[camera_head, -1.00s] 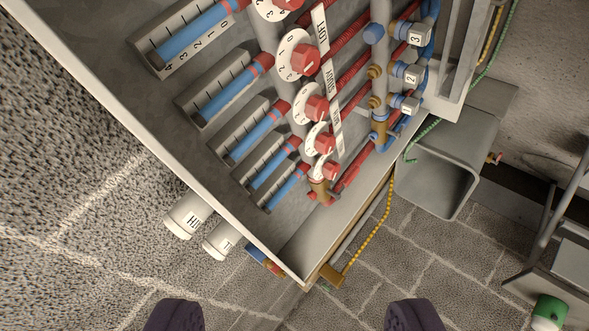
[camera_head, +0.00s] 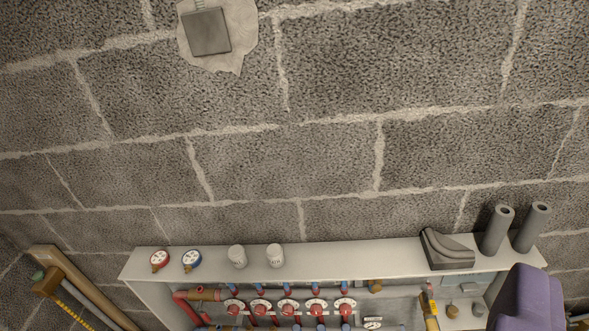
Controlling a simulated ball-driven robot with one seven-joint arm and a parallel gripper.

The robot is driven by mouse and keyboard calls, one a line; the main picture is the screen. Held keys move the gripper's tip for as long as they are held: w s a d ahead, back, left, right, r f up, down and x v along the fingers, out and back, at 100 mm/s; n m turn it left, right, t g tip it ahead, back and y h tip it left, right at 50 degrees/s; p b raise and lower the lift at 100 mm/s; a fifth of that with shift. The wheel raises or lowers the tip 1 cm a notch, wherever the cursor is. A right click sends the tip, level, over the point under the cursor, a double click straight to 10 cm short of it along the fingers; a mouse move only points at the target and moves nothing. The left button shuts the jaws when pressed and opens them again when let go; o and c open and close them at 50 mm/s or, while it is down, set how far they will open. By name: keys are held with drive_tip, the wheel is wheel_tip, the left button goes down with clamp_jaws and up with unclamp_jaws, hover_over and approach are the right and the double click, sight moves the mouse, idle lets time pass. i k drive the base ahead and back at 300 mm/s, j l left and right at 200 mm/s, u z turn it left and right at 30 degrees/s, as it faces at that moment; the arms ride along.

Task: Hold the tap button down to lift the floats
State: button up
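The white manifold cabinet (camera_head: 160,300) is along the bottom of the view and cut off by the lower edge. Inside it is a row of red knobs on white dials (camera_head: 288,307), with blue parts above and below. The gauge scales and any floats cannot be made out here. I cannot pick out a tap button. One purple part, which looks like a finger of my gripper (camera_head: 530,300), shows at the lower right in front of the cabinet's right end. No second finger shows, so the opening cannot be judged. Nothing is seen held.
On the cabinet's top stand a red gauge (camera_head: 159,260), a blue gauge (camera_head: 192,260), two white caps (camera_head: 237,257), a grey curved piece (camera_head: 447,250) and two grey tubes (camera_head: 497,230). A grey box (camera_head: 205,32) is on the block wall (camera_head: 330,150).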

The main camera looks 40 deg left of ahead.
sight(39, 275)
drive_tip(key=u, duration=2.6)
